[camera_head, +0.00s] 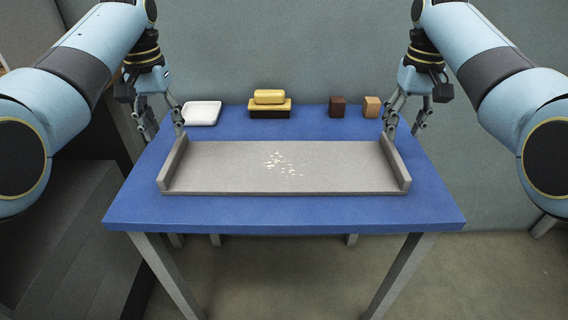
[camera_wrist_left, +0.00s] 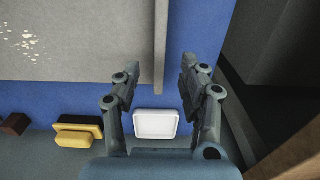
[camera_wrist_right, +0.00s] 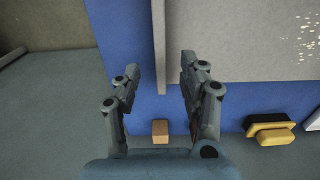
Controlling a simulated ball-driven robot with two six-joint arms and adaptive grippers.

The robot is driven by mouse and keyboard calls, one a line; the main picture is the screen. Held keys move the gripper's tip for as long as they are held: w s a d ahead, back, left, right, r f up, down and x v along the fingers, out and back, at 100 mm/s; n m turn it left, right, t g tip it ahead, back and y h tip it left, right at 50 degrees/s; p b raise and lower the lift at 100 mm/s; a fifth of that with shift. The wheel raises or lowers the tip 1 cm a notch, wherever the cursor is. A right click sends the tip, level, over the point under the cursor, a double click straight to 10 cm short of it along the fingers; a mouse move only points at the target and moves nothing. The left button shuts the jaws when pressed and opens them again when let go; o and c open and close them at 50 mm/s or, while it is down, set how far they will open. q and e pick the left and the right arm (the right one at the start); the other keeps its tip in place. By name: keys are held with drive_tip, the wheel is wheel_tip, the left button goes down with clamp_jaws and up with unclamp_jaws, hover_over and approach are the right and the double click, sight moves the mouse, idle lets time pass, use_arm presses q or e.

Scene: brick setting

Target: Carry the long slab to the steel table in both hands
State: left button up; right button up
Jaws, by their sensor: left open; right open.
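The long slab (camera_head: 225,165) is a grey board with a raised lip at each end and pale flecks near its middle. It lies flat on a blue-topped table (camera_head: 290,213). My left gripper (camera_head: 163,128) is open and empty near the far corner of the slab's left end. In the left wrist view the slab's end lip (camera_wrist_left: 159,50) runs between the lines of the two fingers. My right gripper (camera_head: 404,127) is open and empty near the far right corner. In the right wrist view the other lip (camera_wrist_right: 159,45) lies between its fingers. Contact cannot be told. I cannot make out a steel table.
Along the table's back are a white dish (camera_head: 202,113), a yellow-and-black butter-dish-like object (camera_head: 269,104), a dark brown block (camera_head: 337,107) and a tan block (camera_head: 372,106). A wall (camera_head: 330,50) stands behind. Dark stepped furniture (camera_head: 65,230) is at the left. Floor shows at the right.

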sight(173, 152)
use_arm(q)
wheel_tip(173, 152, down, 8)
drive_tip(key=shift+r, duration=0.25)
use_arm(e)
wheel_tip(173, 152, down, 8)
drive_tip(key=shift+r, duration=0.25)
use_arm(q)
clamp_jaws()
use_arm(e)
clamp_jaws()
use_arm(q)
drive_tip(key=shift+w+r, duration=0.1)
use_arm(e)
drive_tip(key=shift+r, duration=0.1)
